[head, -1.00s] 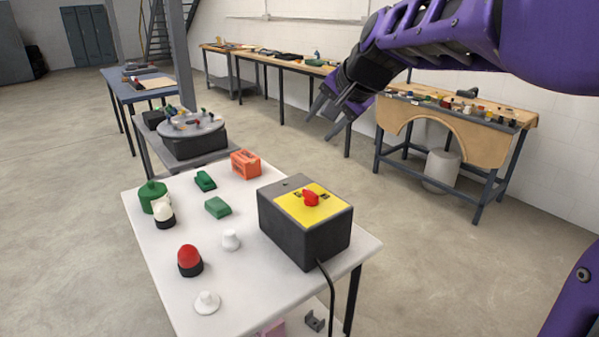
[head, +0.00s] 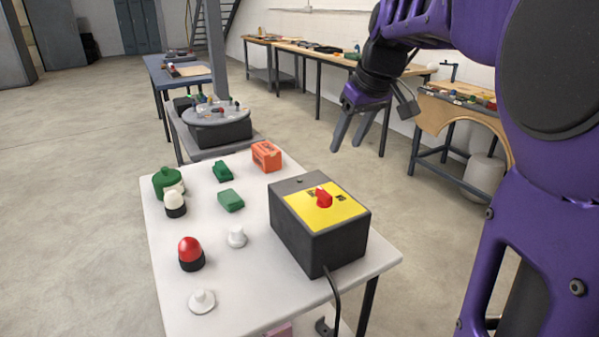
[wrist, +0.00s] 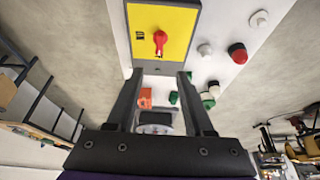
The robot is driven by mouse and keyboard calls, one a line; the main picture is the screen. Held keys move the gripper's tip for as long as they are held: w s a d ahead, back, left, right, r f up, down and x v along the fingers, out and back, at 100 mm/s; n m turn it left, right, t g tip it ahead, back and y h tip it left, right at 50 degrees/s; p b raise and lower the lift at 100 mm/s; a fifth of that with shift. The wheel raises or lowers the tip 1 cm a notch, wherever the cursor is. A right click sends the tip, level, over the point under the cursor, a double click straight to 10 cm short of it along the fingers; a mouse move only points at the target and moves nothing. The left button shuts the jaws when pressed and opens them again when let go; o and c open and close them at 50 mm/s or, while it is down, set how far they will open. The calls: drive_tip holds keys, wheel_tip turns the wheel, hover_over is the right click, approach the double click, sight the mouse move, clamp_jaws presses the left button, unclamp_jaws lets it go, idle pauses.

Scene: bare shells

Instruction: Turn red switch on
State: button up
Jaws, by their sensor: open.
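The red switch (head: 323,197) is a rotary knob on the yellow top plate (head: 343,214) of a dark grey box (head: 321,243), which stands at the right side of a white table. My gripper (head: 358,149) is open and empty, in the air above and behind the box, fingers pointing down. In the wrist view the red switch (wrist: 160,40) shows on its yellow plate, beyond the two spread fingers (wrist: 155,78). The gripper touches nothing. The small markings on the plate are too small to read.
On the white table (head: 250,277) stand a red dome light (head: 190,252), white knobs (head: 237,237), green blocks (head: 230,200) and an orange block (head: 266,156). A round turntable (head: 217,114) stands behind.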

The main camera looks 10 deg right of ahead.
sight(325, 193)
drive_tip(key=b+x, duration=0.2)
drive_tip(key=x, duration=1.5)
drive_tip(key=shift+f+b, duration=0.2)
drive_tip(key=shift+b, duration=0.2)
clamp_jaws()
